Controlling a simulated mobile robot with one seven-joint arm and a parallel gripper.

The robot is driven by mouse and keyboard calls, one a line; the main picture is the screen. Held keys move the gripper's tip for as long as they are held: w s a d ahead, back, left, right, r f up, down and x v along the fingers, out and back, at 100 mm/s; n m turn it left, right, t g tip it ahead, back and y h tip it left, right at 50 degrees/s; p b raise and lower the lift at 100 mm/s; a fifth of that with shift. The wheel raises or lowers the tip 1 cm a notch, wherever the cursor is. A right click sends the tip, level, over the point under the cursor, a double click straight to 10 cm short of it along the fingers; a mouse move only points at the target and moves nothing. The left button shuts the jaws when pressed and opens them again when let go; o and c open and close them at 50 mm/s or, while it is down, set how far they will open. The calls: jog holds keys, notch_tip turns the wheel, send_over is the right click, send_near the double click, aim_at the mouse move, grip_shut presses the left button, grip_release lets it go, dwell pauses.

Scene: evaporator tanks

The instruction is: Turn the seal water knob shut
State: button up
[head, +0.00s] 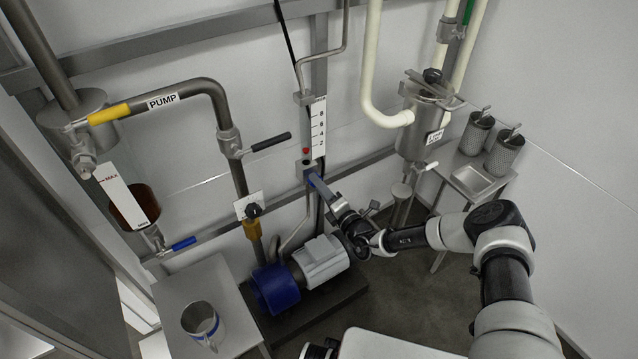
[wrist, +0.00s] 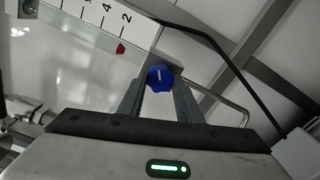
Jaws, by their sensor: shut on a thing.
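The seal water knob (wrist: 159,77) is blue with a white mark on its face. It shows in the wrist view between the tips of my gripper (wrist: 160,88), at the foot of a white flow scale (wrist: 95,18). The two fingers are shut on the knob, one on each side. In the head view my gripper (head: 316,181) reaches from the right to the block at the bottom of the flow scale (head: 318,128). The knob is not clear there behind the fingers. A red indicator (wrist: 120,48) sits near the scale's low end, by the 2.
A pump motor (head: 320,262) with a blue housing stands below my gripper. A black-handled valve (head: 270,142) sticks out to the left of the flow scale. A steel tank (head: 425,120) is at the right. A thin bent pipe (wrist: 240,108) runs close to the fingers.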

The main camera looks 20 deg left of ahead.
jog(key=n+p, duration=0.3)
jog(key=n, duration=0.8)
jog(key=shift+w+d+p, duration=0.1)
jog(key=shift+d+p, duration=0.05)
jog(key=shift+p, duration=0.15)
dwell(0.4)
jog(key=o, duration=1)
jog(key=shift+o, duration=0.2)
jog(key=p+v, duration=0.2)
jog(key=v, duration=1.5)
jog(key=shift+s, duration=0.25)
jog(key=shift+d+n, duration=0.1)
jog(key=shift+n, duration=0.2)
